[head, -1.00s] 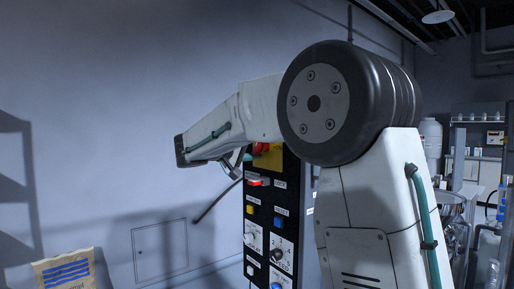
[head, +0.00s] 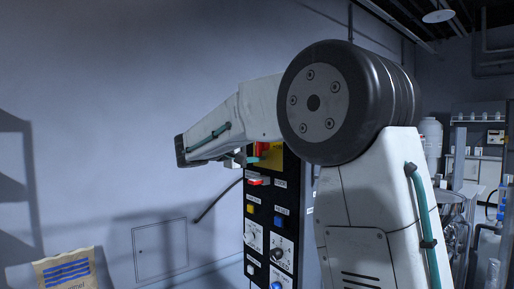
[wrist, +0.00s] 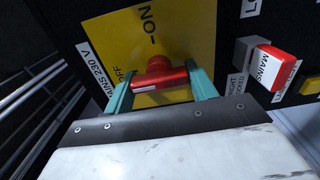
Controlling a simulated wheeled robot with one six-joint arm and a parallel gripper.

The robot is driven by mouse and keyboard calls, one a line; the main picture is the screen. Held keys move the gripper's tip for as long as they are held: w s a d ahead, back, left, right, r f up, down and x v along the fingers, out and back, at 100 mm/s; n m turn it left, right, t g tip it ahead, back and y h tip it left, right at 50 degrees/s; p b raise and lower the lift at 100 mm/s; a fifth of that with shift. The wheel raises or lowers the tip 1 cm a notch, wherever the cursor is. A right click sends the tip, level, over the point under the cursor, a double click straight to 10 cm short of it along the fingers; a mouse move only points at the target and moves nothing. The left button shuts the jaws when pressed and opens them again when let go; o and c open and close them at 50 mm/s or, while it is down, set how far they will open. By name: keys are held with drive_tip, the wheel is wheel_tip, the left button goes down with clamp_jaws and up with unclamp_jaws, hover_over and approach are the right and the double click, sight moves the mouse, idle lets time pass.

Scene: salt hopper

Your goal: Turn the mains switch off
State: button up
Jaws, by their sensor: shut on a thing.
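The mains switch is a red rotary handle (wrist: 160,76) on a yellow plate (wrist: 185,30) in the wrist view. Its bar lies roughly level there, with a white mark on its left part, on the side of the OFF lettering. The ON lettering stands above the handle. My gripper (wrist: 158,80) has one green finger at each end of the bar and is shut on it. In the head view the red handle (head: 262,149) shows at the top of the black panel (head: 265,220), with my gripper (head: 238,158) at its left, mostly hidden by my arm.
A red and white MAINS lamp or button (wrist: 270,65) sits right of the plate in the wrist view. Lower on the panel are a yellow button (head: 250,209), a blue button (head: 277,222) and knobs. A paper sack (head: 66,271) stands at lower left.

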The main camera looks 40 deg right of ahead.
idle(0.3)
drive_tip(key=o, duration=1)
drive_tip(key=a, duration=0.8)
drive_tip(key=shift+s, duration=0.15)
drive_tip(key=shift+d, duration=0.1)
